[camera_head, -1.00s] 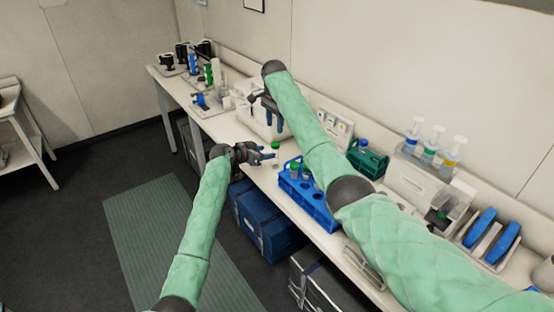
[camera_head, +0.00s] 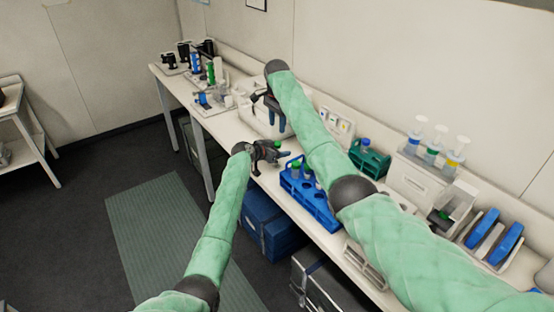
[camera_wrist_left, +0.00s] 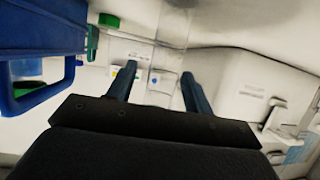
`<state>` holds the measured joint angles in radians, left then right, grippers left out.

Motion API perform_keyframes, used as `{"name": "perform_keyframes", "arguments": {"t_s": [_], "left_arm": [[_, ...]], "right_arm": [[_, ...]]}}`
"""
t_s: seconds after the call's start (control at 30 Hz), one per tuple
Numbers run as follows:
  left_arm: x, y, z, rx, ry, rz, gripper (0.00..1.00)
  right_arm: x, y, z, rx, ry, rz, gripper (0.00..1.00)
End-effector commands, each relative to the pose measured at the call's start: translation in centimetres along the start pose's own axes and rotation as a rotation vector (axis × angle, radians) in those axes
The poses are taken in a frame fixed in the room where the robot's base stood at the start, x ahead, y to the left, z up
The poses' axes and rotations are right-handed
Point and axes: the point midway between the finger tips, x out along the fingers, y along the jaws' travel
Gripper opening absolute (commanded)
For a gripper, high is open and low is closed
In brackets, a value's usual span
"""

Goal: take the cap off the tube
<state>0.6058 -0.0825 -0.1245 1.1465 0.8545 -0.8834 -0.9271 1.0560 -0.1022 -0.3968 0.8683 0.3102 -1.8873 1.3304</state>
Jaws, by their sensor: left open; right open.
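In the head view, the blue rack (camera_head: 318,205) stands near the bench's front edge with a green-capped tube (camera_head: 296,166) in it. A small green cap (camera_head: 278,145) shows just behind my left gripper (camera_head: 285,158); whether a tube is under it is hidden. My left gripper is open, left of the rack. The left wrist view shows its two fingers (camera_wrist_left: 158,88) apart, with a clear, see-through shape (camera_wrist_left: 168,45) beyond them, perhaps a tube. A green cap (camera_wrist_left: 108,20) is at the upper left there. My right gripper (camera_head: 267,112) is open, higher up, before the white box.
A white box (camera_head: 258,122) stands behind the grippers. A green rack (camera_head: 369,160) with a blue-capped item is at the back. In the wrist view, the blue rack (camera_wrist_left: 40,40) is close on the left.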

Motion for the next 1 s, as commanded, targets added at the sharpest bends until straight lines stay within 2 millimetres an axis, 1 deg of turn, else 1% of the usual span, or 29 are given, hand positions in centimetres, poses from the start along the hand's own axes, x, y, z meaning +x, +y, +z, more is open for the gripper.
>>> {"name": "perform_keyframes", "arguments": {"t_s": [0.07, 0.1, 0.17, 0.3, 0.37, 0.53, 0.63, 0.77, 0.9, 1.0], "left_arm": [[0.0, 0.0, 0.0, 0.0, 0.0, 0.0, 0.51], [0.0, 0.0, 0.0, 0.0, 0.0, 0.0, 0.49], [0.0, 0.0, 0.0, 0.0, 0.0, 0.0, 0.37], [0.0, 0.0, 0.0, 0.0, 0.0, 0.0, 0.1], [0.0, 0.0, 0.0, 0.0, 0.0, 0.0, 0.0], [0.0, 0.0, 0.0, 0.0, 0.0, 0.0, 0.0], [0.0, 0.0, 0.0, 0.0, 0.0, 0.0, 0.0], [0.0, 0.0, 0.0, 0.0, 0.0, 0.0, 0.0], [0.0, 0.0, 0.0, 0.0, 0.0, 0.0, 0.0], [0.0, 0.0, 0.0, 0.0, 0.0, 0.0, 0.0]], "right_arm": [[0.0, 0.0, 0.0, 0.0, 0.0, 0.0, 0.48], [0.0, 0.0, 0.0, 0.0, 0.0, 0.0, 0.48], [0.0, 0.0, 0.0, 0.0, 0.0, 0.0, 0.48], [0.0, 0.0, 0.0, 0.0, 0.0, 0.0, 0.48], [0.0, 0.0, 0.0, 0.0, 0.0, 0.0, 0.48], [-0.1, 0.0, 0.0, 0.0, 0.001, -0.001, 0.48], [-0.7, -0.1, -0.3, 0.002, 0.006, -0.006, 0.48], [-2.0, 0.0, -1.7, 0.009, 0.031, -0.01, 0.48], [-3.2, 0.4, -3.5, 0.002, 0.103, 0.009, 0.48], [-3.5, 0.6, -4.1, -0.018, 0.133, 0.024, 0.48]]}}
